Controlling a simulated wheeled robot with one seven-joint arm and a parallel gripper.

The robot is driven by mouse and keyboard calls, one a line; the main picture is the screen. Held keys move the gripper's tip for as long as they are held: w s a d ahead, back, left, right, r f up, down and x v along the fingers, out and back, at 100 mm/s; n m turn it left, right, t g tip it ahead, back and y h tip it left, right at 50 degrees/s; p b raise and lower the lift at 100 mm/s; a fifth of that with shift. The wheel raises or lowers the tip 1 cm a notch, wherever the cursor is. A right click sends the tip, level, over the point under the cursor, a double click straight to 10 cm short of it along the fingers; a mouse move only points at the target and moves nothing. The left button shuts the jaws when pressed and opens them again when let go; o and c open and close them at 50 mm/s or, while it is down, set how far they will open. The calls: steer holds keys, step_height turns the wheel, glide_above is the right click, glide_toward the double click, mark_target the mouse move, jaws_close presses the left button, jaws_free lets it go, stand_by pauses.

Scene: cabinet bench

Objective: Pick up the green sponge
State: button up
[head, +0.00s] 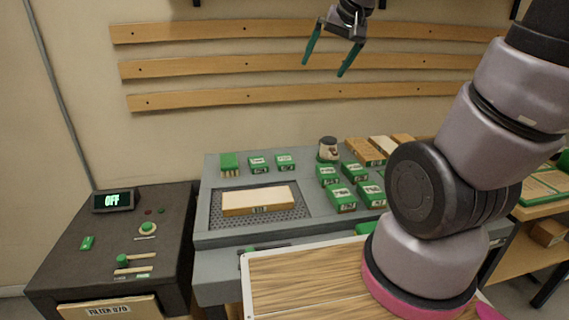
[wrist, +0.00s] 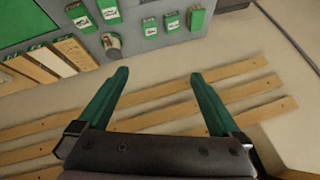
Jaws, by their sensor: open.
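My gripper (head: 324,68) is open and empty, high in front of the wall slats and well above the bench. Its two green fingers also show in the wrist view (wrist: 159,74), apart with nothing between them. No item is plainly a sponge. A green block with a pale, ridged lower front (head: 229,164) stands at the back left of the grey bench; it seems to show in the wrist view too (wrist: 197,19). Another plain green item (head: 366,228) at the bench front is mostly hidden by my arm. I cannot tell which one is the sponge.
Several labelled green boxes (head: 342,197) and a jar (head: 328,149) stand on the bench (head: 222,225). A pale block (head: 258,201) lies on a perforated plate. A dark control cabinet (head: 62,262) with an OFF display is at left. Wooden slats (head: 200,69) line the wall.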

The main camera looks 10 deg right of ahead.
steer(key=w+a+f, duration=0.2)
steer(key=w+f, duration=0.6)
steer(key=w, duration=0.2)
steer(key=n+h, duration=0.2)
steer(key=n, duration=0.1)
glide_above(285, 159)
steer(key=s, duration=0.4)
step_height(285, 159, down, 27)
steer(key=shift+a+r, duration=0.15)
steer(key=shift+r, duration=0.05)
steer(key=shift+x, duration=3.15)
steer(key=c, duration=1.3)
step_height(285, 159, up, 10)
